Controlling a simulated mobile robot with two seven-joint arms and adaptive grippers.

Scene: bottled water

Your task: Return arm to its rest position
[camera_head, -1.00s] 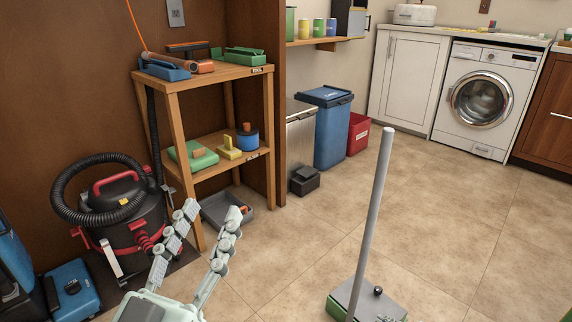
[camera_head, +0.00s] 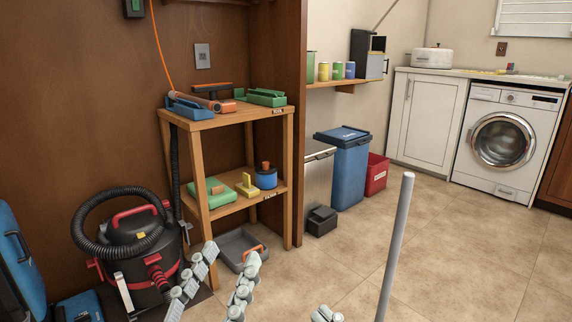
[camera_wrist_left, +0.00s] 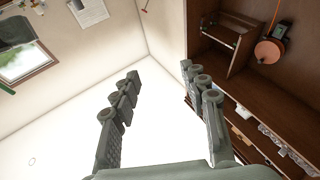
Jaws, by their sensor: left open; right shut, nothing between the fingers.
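My left gripper (camera_head: 229,256) is at the lower middle-left of the head view. Its two jointed grey fingers point up and are spread, with nothing between them. The same open fingers show in the left wrist view (camera_wrist_left: 162,75), against a pale wall and brown shelving. My right gripper (camera_head: 326,313) just enters the bottom edge of the head view. Only its fingertips show, close together and empty. The rest of both arms is out of view.
A grey pole (camera_head: 397,245) stands upright right of my right gripper, its foot out of view. A wooden shelf (camera_head: 238,115), a vacuum cleaner (camera_head: 130,240) and a grey tray (camera_head: 238,243) lie beyond my left gripper. The tiled floor is clear toward the washing machine (camera_head: 505,140).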

